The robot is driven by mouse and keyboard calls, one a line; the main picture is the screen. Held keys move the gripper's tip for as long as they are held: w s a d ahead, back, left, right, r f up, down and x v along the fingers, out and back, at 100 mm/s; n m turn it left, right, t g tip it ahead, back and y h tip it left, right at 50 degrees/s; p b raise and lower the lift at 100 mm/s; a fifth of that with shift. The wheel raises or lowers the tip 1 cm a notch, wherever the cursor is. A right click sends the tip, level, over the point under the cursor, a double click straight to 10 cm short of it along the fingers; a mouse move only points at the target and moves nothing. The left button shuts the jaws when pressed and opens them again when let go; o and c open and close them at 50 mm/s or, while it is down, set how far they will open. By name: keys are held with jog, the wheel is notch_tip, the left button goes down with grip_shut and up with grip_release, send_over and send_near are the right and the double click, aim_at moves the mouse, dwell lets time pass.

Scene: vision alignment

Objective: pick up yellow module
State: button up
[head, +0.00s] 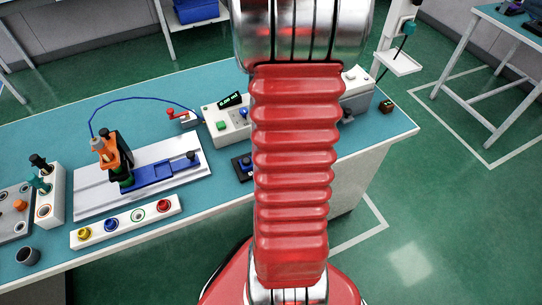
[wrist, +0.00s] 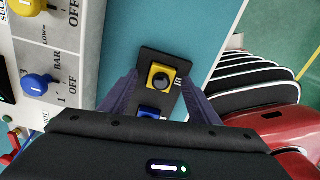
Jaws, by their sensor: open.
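The yellow module (wrist: 160,76), a small square block with a dark round centre, sits in a black holder (wrist: 150,58) in the wrist view. A blue module (wrist: 152,111) sits beside it in the same holder, partly hidden by my gripper's body. My gripper (wrist: 160,84) is open, with one dark purple finger on each side of the holder and nothing held. I cannot tell how far the fingers are above it. In the head view the black holder (head: 237,170) shows with the blue module, but my red arm covers the yellow module and my gripper.
A grey and white control panel (wrist: 75,55) with yellow and blue knobs stands left of the holder. The teal bench (head: 225,85) also bears a white plate (head: 95,203) with a blue and orange fixture and a white strip (head: 127,225) of coloured round pieces.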

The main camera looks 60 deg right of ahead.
jog(key=shift+c, duration=0.4)
jog(key=c, duration=1.2)
jog(key=shift+r, duration=0.15)
jog(key=shift+c, duration=0.2)
notch_tip(320, 180, up, 10)
jog(key=shift+f, duration=0.1)
jog(key=shift+c, duration=0.5)
